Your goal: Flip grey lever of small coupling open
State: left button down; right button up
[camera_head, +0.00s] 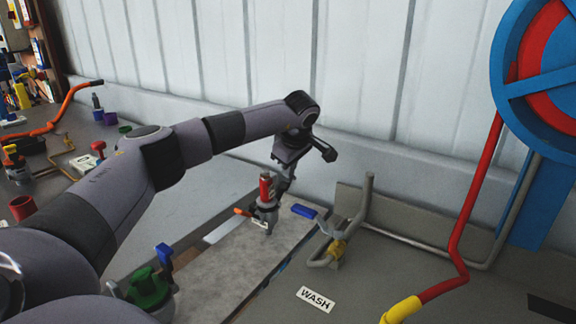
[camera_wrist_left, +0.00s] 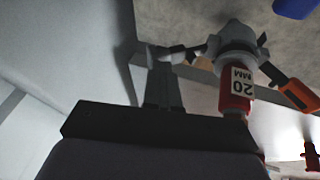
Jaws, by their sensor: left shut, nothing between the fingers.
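The small coupling (camera_head: 265,207) stands upright on a grey board, with a red upper part and a grey metal body. In the left wrist view the coupling (camera_wrist_left: 236,45) shows its red part, labelled "20 MM". An orange-tipped lever (camera_wrist_left: 296,93) sticks out on one side. On the opposite side a light grey piece, apparently the grey lever (camera_wrist_left: 190,51), reaches toward my fingertips. My left gripper (camera_head: 284,182) is shut and empty, close beside the coupling's top. In the wrist view its fingertips (camera_wrist_left: 162,58) are by the grey piece; whether they touch is unclear.
A blue handle (camera_head: 305,211) lies just right of the coupling. Bent grey pipes (camera_head: 367,200) stand further right, near a WASH label (camera_head: 315,299). A green coupling (camera_head: 149,287) sits at the lower left. A corrugated wall closes off the back.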

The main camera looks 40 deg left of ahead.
pick_arm(q)
jog(key=shift+w, duration=0.1)
dwell(0.3)
jog(key=w+d+r+p, duration=0.1)
jog(key=d+r+p, duration=0.2)
jog(key=r+p, duration=0.6)
jog(key=shift+r, duration=0.2)
jog(key=shift+d, duration=0.1)
